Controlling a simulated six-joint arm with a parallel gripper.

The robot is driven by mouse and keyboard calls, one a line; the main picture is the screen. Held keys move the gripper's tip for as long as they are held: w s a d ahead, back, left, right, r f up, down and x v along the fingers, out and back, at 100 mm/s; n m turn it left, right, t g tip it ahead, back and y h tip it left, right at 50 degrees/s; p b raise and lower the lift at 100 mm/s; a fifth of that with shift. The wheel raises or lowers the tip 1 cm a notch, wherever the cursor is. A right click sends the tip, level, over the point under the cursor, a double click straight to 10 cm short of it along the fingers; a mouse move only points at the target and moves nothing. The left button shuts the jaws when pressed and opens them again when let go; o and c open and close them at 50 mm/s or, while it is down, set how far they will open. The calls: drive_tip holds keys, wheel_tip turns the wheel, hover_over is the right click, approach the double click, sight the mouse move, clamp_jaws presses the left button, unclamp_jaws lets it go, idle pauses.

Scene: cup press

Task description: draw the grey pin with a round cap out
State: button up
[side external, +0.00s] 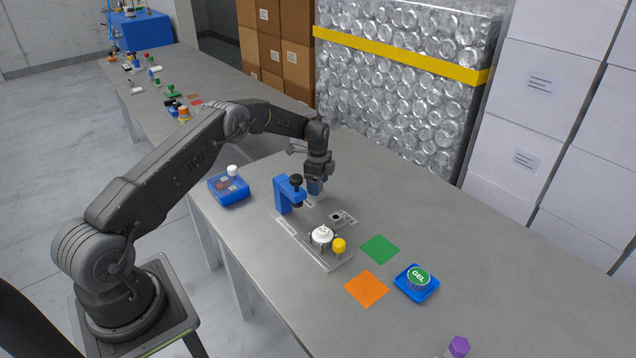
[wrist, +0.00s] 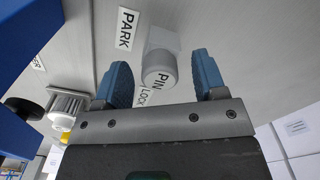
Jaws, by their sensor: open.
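The grey pin with a round cap (wrist: 159,66) shows in the wrist view, its cap facing the camera beside the labels PARK, PIN and LOCK. My gripper (wrist: 161,60) is open, its two blue fingers on either side of the cap in the picture, with visible gaps. I cannot tell how far the cap is from the fingertips in depth. In the side view my gripper (side external: 315,187) points down just behind the blue press (side external: 282,195), and the pin cannot be made out there.
The press has a black knob (side external: 296,180). A white round part (side external: 321,236) and a yellow cap (side external: 339,245) stand at the front of the plate. A blue tray (side external: 229,188) lies left; green (side external: 380,249) and orange (side external: 366,288) squares and a GEL tub (side external: 418,277) lie right.

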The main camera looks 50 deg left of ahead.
wheel_tip(320, 180, up, 14)
idle(0.6)
drive_tip(key=shift+f, duration=0.1)
idle(0.4)
drive_tip(key=s+d+r+n+t, duration=0.2)
drive_tip(key=s+d+r+n, duration=0.1)
drive_tip(key=s+d+r, duration=0.6)
drive_tip(key=s+d+r+n+t, duration=0.1)
drive_tip(key=s+d+r+n, duration=0.35)
drive_tip(key=r, duration=0.75)
drive_tip(key=s+d+f+n+t, duration=0.1)
drive_tip(key=s+d, duration=0.4)
drive_tip(key=s, duration=0.6)
drive_tip(key=s+d+f+n+t, duration=0.1)
drive_tip(key=s+d+n, duration=0.2)
drive_tip(key=s, duration=0.9)
drive_tip(key=shift+d+f+t, duration=0.3)
drive_tip(key=shift+d+f, duration=0.05)
drive_tip(key=shift+d, duration=0.85)
